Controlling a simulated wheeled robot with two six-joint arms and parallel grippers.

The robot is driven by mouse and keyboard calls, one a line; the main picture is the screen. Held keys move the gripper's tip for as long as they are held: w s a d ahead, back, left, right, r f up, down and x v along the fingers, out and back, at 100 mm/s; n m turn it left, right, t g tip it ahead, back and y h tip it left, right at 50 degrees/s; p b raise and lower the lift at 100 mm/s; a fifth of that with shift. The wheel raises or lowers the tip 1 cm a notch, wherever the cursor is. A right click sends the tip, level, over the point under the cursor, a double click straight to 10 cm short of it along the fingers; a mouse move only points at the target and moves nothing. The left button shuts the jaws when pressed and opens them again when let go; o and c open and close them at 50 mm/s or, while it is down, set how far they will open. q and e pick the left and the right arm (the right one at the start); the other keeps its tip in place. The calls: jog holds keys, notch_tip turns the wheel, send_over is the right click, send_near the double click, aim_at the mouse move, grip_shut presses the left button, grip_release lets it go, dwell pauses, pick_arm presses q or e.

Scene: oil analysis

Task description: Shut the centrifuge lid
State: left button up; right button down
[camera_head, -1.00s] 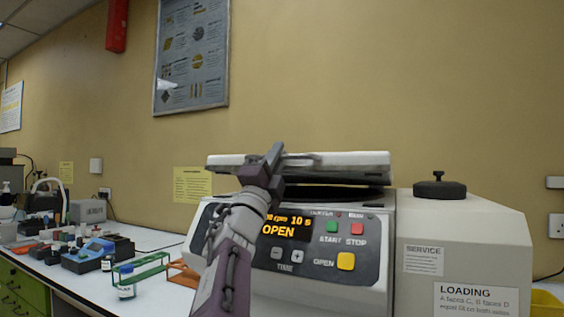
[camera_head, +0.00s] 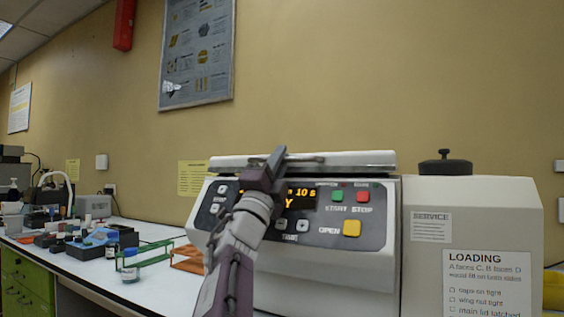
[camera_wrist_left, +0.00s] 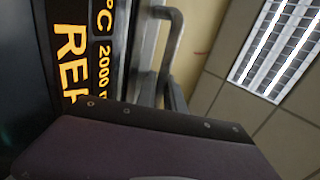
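The centrifuge (camera_head: 365,240) is a pale box with a dark control panel. Its white lid (camera_head: 350,158) lies level and down on the body, with no dark gap under it. Its grey bar handle (camera_head: 305,158) is along the front edge and also shows in the left wrist view (camera_wrist_left: 172,40). My left gripper (camera_head: 272,165) is at the lid's front edge, by the handle. Its fingers are not clear enough to tell open from shut. In the left wrist view, the orange display (camera_wrist_left: 75,55) shows part of a word starting "RE". My right gripper is out of view.
A white box with a black knob (camera_head: 445,165) and a loading label stands at the right. On the bench (camera_head: 150,290) at left are a green rack (camera_head: 145,255), an orange rack (camera_head: 188,258), a small bottle (camera_head: 130,268) and a blue device (camera_head: 100,240).

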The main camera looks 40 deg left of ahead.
pick_arm(q)
jog(key=shift+s+d+f, duration=0.1)
jog(key=shift+s+f, duration=0.25)
jog(key=shift+f, duration=0.4)
jog(key=shift+w, duration=0.1)
jog(key=shift+r, duration=0.15)
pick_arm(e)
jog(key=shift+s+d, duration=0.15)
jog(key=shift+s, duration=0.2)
pick_arm(q)
jog(key=shift+r, duration=0.1)
jog(key=shift+f, duration=0.3)
jog(key=b+v, duration=0.1)
jog(key=v, duration=0.7)
jog(key=shift+s, duration=0.45)
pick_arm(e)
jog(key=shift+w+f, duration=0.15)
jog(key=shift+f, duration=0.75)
pick_arm(q)
jog(key=shift+d, duration=0.1)
